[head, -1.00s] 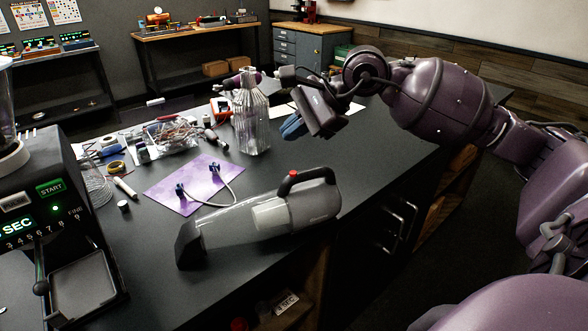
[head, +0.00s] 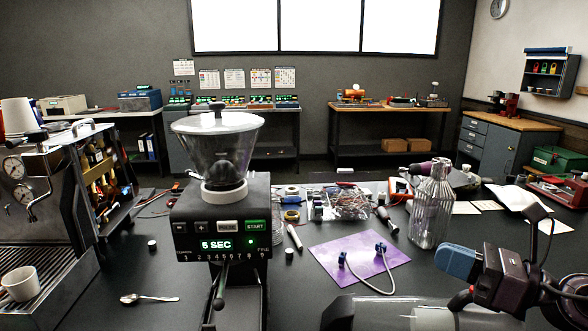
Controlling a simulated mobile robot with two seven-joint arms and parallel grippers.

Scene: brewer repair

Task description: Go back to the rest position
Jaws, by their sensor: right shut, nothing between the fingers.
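My right gripper (head: 455,263) is at the lower right, with blue fingertips pointing left. It is shut and empty, above the black counter (head: 160,270). It is right of the purple mat (head: 325,256) and in front of the clear ribbed spray bottle (head: 430,215), touching neither as far as I can tell. A grey handheld vacuum (head: 375,312) lies below it, cut off by the bottom edge. My left gripper is not in view.
The grinder (head: 225,205) stands at the centre, showing "5 SEC". An open-sided espresso machine (head: 40,210) is at the left. A spoon (head: 148,298) lies between them.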

